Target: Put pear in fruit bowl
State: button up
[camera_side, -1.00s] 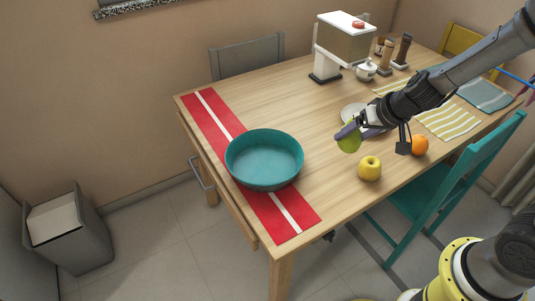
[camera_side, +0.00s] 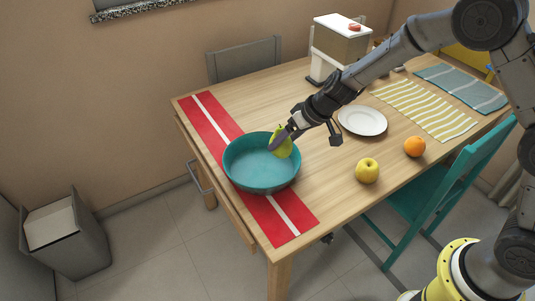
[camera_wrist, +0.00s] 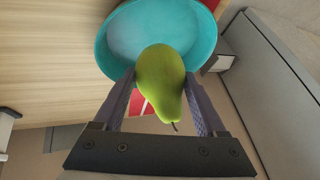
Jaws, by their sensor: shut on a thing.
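The green pear (camera_side: 283,146) is held between the fingers of my gripper (camera_side: 283,139), over the right part of the teal fruit bowl (camera_side: 262,180) in the side view. In the wrist view the pear (camera_wrist: 163,85) sits between both fingers of my gripper (camera_wrist: 160,100), its stem toward the camera. The bowl (camera_wrist: 113,62) shows beyond the pear, and part of its inside is hidden by it. The bowl stands on a red runner with a white stripe (camera_side: 285,218) and looks empty where I can see in.
A yellow apple (camera_side: 367,171) and an orange (camera_side: 414,147) lie on the wooden table to the right. A white plate (camera_side: 362,121) is behind them. A dispenser (camera_side: 335,47) stands at the back. Table between bowl and apple is clear.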

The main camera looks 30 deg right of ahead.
jog(key=w+f, duration=0.2)
jog(key=w+a+f, duration=0.1)
jog(key=w+f, duration=0.3)
jog(key=shift+a+f, duration=0.15)
jog(key=shift+a, duration=0.1)
jog(key=shift+f, duration=1.6)
jog(key=o, duration=1.4)
jog(key=shift+f, duration=0.15)
jog(key=shift+o, duration=0.2)
